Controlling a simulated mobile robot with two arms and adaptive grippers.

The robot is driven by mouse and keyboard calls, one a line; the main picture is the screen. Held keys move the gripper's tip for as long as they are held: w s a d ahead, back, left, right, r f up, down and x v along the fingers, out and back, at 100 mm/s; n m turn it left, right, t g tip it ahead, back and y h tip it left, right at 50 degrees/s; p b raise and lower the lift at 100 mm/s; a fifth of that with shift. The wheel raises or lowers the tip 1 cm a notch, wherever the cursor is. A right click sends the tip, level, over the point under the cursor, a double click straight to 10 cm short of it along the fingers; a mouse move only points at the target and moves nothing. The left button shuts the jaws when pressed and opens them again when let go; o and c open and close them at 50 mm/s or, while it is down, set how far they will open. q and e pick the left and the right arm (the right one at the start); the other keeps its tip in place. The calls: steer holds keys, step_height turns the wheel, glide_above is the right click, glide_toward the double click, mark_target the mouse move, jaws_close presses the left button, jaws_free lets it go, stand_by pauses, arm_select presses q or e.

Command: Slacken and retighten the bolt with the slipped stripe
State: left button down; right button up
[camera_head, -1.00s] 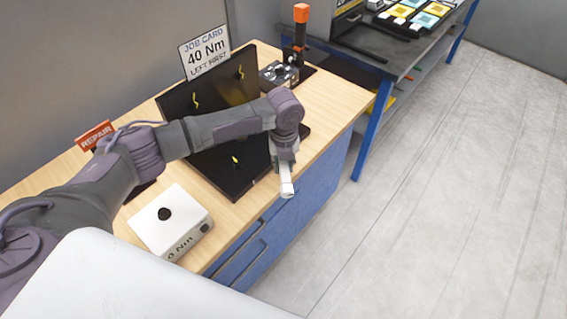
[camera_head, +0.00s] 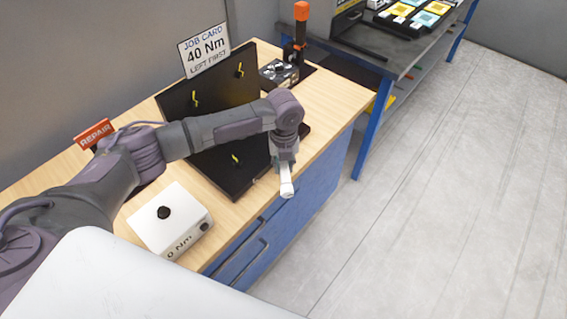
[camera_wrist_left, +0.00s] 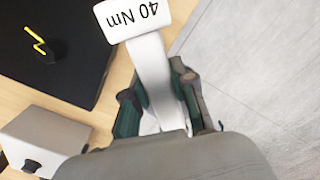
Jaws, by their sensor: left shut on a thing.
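My left gripper (camera_head: 283,163) hangs at the front edge of the bench and is shut on a white wrench (camera_head: 286,188). In the left wrist view the gripper (camera_wrist_left: 160,105) grips the wrench's pale shaft, and its head reads "40 Nm" (camera_wrist_left: 146,14), upside down. A black plate (camera_head: 224,122) on the bench carries dark bolts with yellow stripes: a left one (camera_head: 195,98), a back one (camera_head: 240,71) and a front one (camera_head: 236,159). In the left wrist view one bolt (camera_wrist_left: 46,50) has a visibly stepped stripe. The wrench is apart from that bolt. My arm covers part of the plate.
A white box (camera_head: 172,222) with a black knob and "0 Nm" stands at the front left. A job card (camera_head: 204,51) reads "40 Nm, left first". A red repair tag (camera_head: 95,134), an orange-topped post (camera_head: 301,32) and a grey side bench (camera_head: 415,50) are nearby. Open floor lies right.

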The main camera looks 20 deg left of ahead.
arm_select(q)
steer(key=shift+f, duration=0.2)
stand_by(0.5)
steer(key=shift+w+d+n, duration=0.3)
steer(key=shift+d, duration=0.25)
steer(key=shift+s+a, duration=0.1)
steer(key=shift+s+a+p, duration=0.2)
steer(key=shift+a+p, duration=0.1)
steer(key=shift+a, duration=0.05)
steer(key=shift+r, duration=0.15)
stand_by(0.3)
steer(key=shift+w+r+p, duration=0.1)
steer(key=shift+r+p, duration=2.05)
steer(key=shift+p, duration=0.1)
